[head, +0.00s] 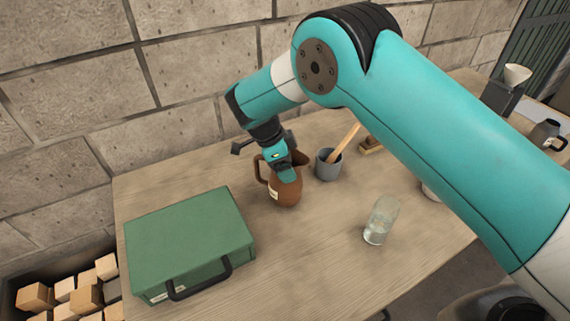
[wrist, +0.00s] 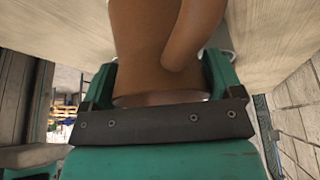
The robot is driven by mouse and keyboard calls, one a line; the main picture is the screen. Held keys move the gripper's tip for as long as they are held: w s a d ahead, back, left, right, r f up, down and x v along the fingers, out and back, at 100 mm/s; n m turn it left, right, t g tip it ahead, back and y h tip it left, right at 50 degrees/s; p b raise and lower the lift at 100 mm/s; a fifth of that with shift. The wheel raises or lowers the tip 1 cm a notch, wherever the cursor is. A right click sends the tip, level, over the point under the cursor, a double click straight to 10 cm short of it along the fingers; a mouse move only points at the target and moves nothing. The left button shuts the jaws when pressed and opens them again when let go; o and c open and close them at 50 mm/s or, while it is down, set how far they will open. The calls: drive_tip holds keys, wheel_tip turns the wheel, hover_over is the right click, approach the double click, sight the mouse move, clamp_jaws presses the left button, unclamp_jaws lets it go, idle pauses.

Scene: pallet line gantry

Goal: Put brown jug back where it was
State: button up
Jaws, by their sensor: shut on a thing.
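The brown jug (head: 284,190) is at the middle of the wooden table in the head view, upright, with its handle toward the left and a pale label on its side. My gripper (head: 280,165) is over its top from above and is shut on it. In the wrist view the jug (wrist: 155,45) fills the space between the two teal fingers of my gripper (wrist: 160,90). Whether the jug's base touches the table cannot be told. Part of its rim is hidden by my gripper.
A grey cup (head: 327,166) with a wooden utensil stands close right of the jug. A green case (head: 190,240) lies at the left, a glass jar (head: 381,220) at the front right. A stone wall (head: 180,90) runs behind. Bare tabletop (head: 300,255) lies in front of the jug.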

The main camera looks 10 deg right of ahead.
drive_tip(key=shift+f, duration=1.1)
drive_tip(key=o, duration=1.4)
drive_tip(key=shift+a+r, duration=0.25)
drive_tip(key=shift+r, duration=0.15)
drive_tip(key=b+v, duration=0.2)
drive_tip(key=v, duration=0.9)
drive_tip(key=shift+s+r, duration=0.1)
drive_tip(key=shift+r, duration=0.15)
